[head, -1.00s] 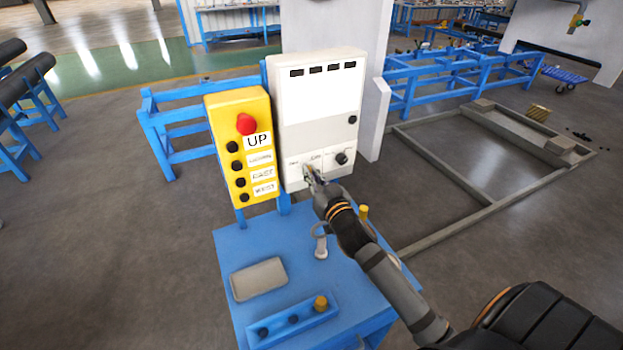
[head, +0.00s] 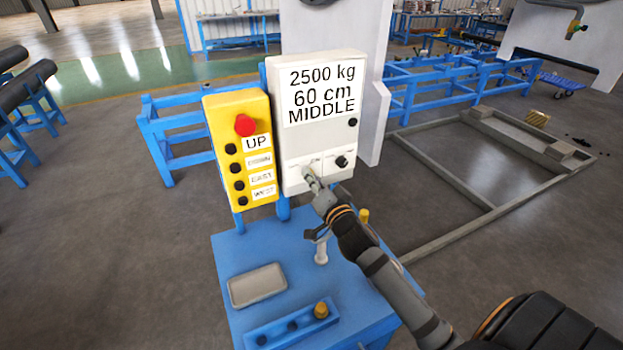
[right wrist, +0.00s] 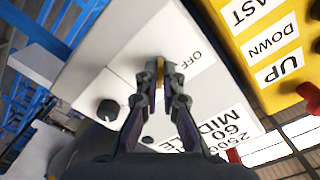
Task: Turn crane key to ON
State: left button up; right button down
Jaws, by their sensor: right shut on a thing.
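The crane key (right wrist: 160,72) is a small yellowish piece on the lower front of the white control box (head: 319,130). My right gripper (head: 310,178) reaches up to the box's lower left. In the right wrist view, my right gripper (right wrist: 161,66) is shut on the key, and its fingers cover most of it. The box's screen reads 2500 kg, 60 cm, MIDDLE. My left gripper is not in view.
A yellow pendant (head: 240,150) with a red button and several black buttons stands just left of the box. A black knob (head: 342,162) sits right of the key.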

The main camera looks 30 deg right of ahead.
jog(key=shift+f, duration=0.1)
dwell(0.4)
jog(key=c, duration=1.5)
grip_release()
jog(key=s, duration=1.2)
jog(key=shift+a, duration=0.35)
